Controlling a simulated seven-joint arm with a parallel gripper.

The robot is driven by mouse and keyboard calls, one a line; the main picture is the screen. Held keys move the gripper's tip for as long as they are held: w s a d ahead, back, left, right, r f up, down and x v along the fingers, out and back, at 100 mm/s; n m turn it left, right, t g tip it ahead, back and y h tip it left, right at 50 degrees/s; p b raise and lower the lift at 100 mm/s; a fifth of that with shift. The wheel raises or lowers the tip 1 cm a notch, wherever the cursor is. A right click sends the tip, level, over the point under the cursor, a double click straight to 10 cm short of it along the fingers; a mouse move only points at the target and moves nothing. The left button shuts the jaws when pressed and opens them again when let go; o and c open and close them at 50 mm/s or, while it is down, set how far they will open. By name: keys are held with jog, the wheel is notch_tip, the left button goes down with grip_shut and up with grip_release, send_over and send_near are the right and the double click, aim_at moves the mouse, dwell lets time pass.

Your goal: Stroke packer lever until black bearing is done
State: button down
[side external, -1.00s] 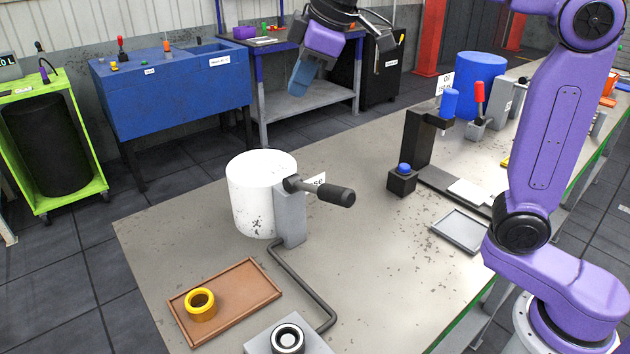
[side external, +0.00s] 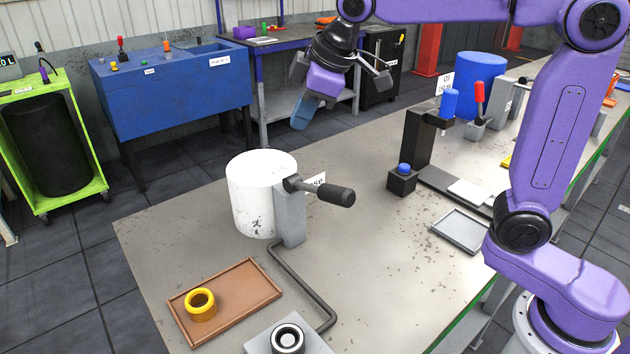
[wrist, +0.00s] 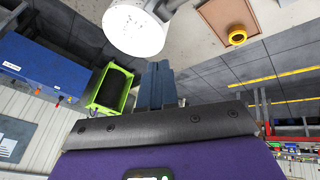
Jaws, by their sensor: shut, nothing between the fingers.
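The packer is a white drum (side external: 258,200) on a grey post (side external: 290,220), with a lever ending in a black grip (side external: 335,195) that points right. A hose runs from it to a grey block (side external: 285,342), where the black bearing (side external: 288,338) sits at the front edge of the side view. My gripper (side external: 301,120) is shut and empty, in the air above and behind the drum, apart from the lever. In the wrist view the blue fingers (wrist: 158,85) are together, with the white drum (wrist: 135,28) beyond them.
A brown tray (side external: 245,303) holds a yellow ring (side external: 201,304) left of the hose. A black press (side external: 418,145) with a blue-topped block (side external: 403,180) and a grey tray (side external: 460,231) stand to the right.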

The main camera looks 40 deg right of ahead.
send_over(314, 186)
jog(key=shift+w+f, duration=0.2)
jog(key=shift+f, duration=3.6)
jog(key=shift+f, duration=0.1)
jog(key=shift+s+f, duration=0.15)
jog(key=shift+f, duration=0.15)
